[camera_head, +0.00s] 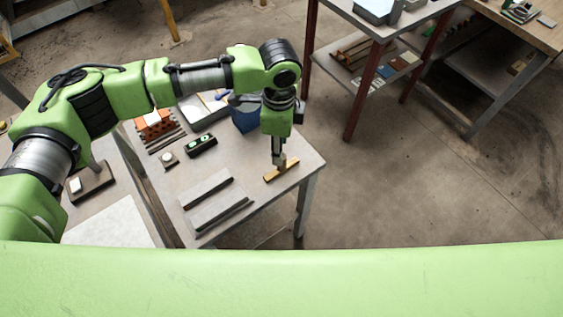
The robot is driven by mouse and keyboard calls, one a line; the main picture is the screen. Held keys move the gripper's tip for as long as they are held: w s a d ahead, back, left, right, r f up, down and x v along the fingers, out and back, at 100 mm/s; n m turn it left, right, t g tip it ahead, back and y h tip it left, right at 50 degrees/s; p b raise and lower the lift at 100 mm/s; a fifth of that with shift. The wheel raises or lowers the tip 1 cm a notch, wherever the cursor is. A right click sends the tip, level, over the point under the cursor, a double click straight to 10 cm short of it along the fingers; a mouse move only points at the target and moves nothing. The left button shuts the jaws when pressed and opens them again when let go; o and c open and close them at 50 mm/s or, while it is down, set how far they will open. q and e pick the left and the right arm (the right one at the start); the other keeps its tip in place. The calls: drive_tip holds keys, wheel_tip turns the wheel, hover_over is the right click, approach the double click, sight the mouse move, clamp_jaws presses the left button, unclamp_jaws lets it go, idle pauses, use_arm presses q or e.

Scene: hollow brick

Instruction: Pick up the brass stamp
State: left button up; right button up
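A small yellowish, brass-coloured piece (290,164) lies as a long narrow bar near the right edge of the grey table (240,170), with a short upright part at its middle. It looks like the brass stamp, but it is small in this view. My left gripper (280,157) points straight down over it, with its fingertips at the upright part. The fingers look close together; whether they are shut on the piece or only around it I cannot tell. The bar appears to rest on the table. My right gripper is not in view.
Left of the gripper are a black level (201,146), an orange hollow brick (153,123) and a small knobbed block (168,161). Grey metal profiles (216,205) lie in front. A blue bin (243,119) stands behind the gripper. Open floor (400,200) lies to the right.

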use_arm(q)
drive_tip(key=shift+f, duration=0.8)
drive_tip(key=f+p, duration=0.1)
drive_tip(key=f, duration=0.3)
drive_tip(key=shift+s+d+p, duration=0.2)
drive_tip(key=shift+p, duration=0.2)
drive_tip(key=shift+f, duration=0.7)
clamp_jaws()
